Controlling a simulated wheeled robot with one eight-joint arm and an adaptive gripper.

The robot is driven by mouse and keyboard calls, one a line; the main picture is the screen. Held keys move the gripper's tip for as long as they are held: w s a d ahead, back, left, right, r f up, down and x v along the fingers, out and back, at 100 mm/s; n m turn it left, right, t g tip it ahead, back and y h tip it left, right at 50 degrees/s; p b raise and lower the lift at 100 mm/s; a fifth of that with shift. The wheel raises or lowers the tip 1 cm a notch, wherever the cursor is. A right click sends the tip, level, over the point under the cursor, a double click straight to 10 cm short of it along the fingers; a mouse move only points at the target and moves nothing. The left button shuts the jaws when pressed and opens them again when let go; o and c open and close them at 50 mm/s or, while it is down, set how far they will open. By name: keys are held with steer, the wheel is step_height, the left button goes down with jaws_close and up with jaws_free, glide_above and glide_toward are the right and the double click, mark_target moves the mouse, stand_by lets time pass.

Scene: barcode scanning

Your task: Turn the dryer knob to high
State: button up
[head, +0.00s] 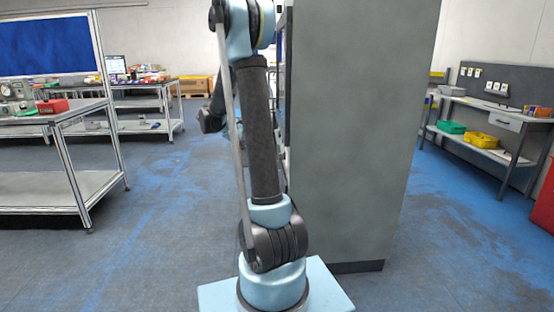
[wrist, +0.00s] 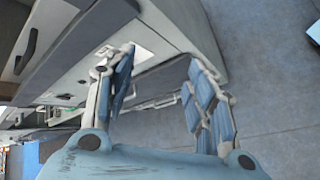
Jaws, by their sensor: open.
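I cannot make out a dryer knob in either view. In the wrist view, my gripper (wrist: 160,72) is open, with its two blue-padded fingers apart and nothing between them. A pale cabinet-like unit (wrist: 165,28) fills the upper left of that view, tilted. It has a white plate (wrist: 128,54) partly behind the left finger and a few small dark marks on its face. I cannot tell whether this unit is the dryer or whether the fingers touch it. In the head view, my arm stands in front and the gripper cannot be made out.
A tall grey cabinet (head: 350,130) stands right of my arm in the head view. A metal workbench (head: 60,185) is at left. A bench (head: 470,145) with green and yellow bins is at right. Blue-grey floor (head: 150,250) is clear at left.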

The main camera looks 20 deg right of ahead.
steer(key=w+a+f+n+h, duration=0.1)
steer(key=w+f+h, duration=0.1)
steer(key=w+f, duration=0.35)
steer(key=w+a+f+n+h, duration=0.1)
steer(key=w+f+h, duration=0.15)
steer(key=w, duration=0.55)
steer(key=x, duration=1.8)
steer(key=shift+s+f+g, duration=0.3)
steer(key=shift+s+f, duration=0.05)
steer(key=shift+s, duration=0.2)
steer(key=shift+a, duration=0.1)
steer(key=c, duration=1.1)
